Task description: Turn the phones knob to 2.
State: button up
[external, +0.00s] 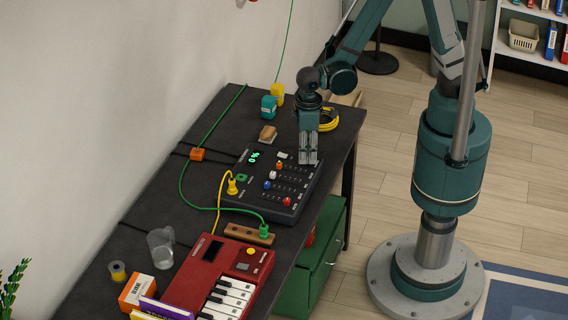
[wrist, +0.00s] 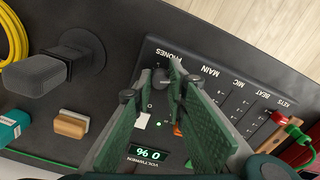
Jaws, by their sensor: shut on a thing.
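The dark mixer box (external: 240,194) lies on the black desk, and its labelled panel (wrist: 225,75) fills the middle of the wrist view. The phones knob (wrist: 160,77) is a small dark grey knob beside the word PHONES. My gripper (wrist: 163,82) has its two green fingers on either side of this knob and is shut on it. In the external view my gripper (external: 308,160) points down at the box's far right corner and hides the knob. The knob's pointer and setting are too small to read.
A grey block on a round dark base (wrist: 40,75) stands close to the box. A red keyboard (external: 205,270) and green and yellow cables lie toward the near end.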

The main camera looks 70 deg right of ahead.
jog(key=shift+m+b, duration=0.4)
jog(key=shift+m, duration=1.5)
jog(key=o, duration=0.9)
jog(key=shift+r, duration=0.2)
jog(key=shift+r, duration=5.85)
